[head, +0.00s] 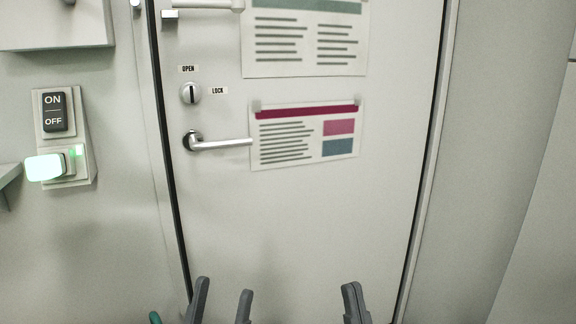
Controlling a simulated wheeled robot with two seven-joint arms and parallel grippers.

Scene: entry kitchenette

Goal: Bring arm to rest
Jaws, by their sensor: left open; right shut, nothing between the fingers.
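My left gripper (222,286) is at the bottom of the head view, left of centre. Its two dark grey fingers point up and stand apart, with nothing between them. My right gripper (352,290) is at the bottom, right of centre. Its fingers are together and hold nothing. Both show in front of the lower part of a pale door (300,225), and neither visibly touches anything. The arms behind the fingers are below the picture's edge.
The door has a lever handle (222,143), a lock knob (191,93) between OPEN and LOCK labels, and two posted notices. On the left wall are an ON/OFF switch (55,112) and a glowing lamp (44,167). A shelf edge (8,178) juts in at far left.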

